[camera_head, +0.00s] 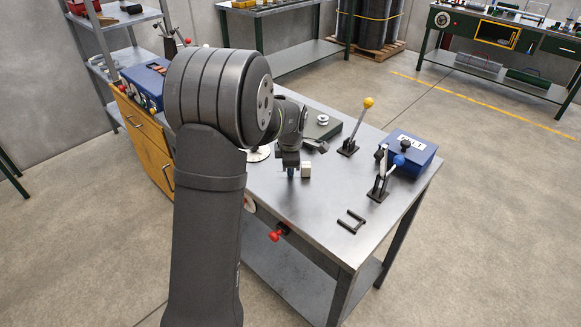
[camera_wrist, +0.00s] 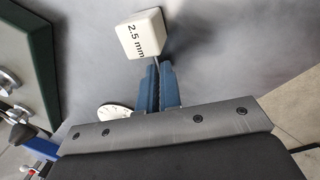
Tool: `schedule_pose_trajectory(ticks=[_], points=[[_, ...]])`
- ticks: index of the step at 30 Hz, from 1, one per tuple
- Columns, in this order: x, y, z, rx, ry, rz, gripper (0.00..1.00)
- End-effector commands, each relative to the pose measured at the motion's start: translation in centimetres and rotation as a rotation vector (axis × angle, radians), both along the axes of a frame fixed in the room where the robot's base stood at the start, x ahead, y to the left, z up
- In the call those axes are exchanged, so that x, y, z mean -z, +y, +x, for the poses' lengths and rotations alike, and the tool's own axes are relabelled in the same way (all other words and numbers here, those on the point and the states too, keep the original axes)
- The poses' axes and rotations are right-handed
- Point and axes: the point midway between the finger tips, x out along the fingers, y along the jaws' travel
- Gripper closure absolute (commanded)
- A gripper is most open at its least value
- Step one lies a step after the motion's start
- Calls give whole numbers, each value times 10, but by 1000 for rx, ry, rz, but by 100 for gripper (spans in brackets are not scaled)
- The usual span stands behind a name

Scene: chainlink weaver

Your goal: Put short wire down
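My gripper (camera_wrist: 158,68) has blue fingers that are close together in the wrist view. A thin grey piece, which looks like the short wire (camera_wrist: 155,61), shows between their tips. Most of it is hidden by the fingers. A white block marked "2.5 mm" (camera_wrist: 146,35) is just beyond the fingertips, and the grey piece points at it. I cannot tell whether they touch. The wire is too small to see there.
A yellow-knobbed lever (camera_head: 350,140) and a blue-knobbed lever (camera_head: 382,180) stand on the right, near a blue box (camera_head: 412,153). A black U-shaped bracket (camera_head: 351,221) lies near the front right. A round white dial (camera_head: 258,153) is left of my gripper. The table's front middle is clear.

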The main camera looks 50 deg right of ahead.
Motion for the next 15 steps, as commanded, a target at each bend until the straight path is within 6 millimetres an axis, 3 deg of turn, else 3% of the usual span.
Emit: schedule_pose_trajectory(ticks=[1,5,15], points=[[2,0,0,0,1,1,100],[2,0,0,0,1,1,74],[-4,0,0,0,-1,-1,74]])
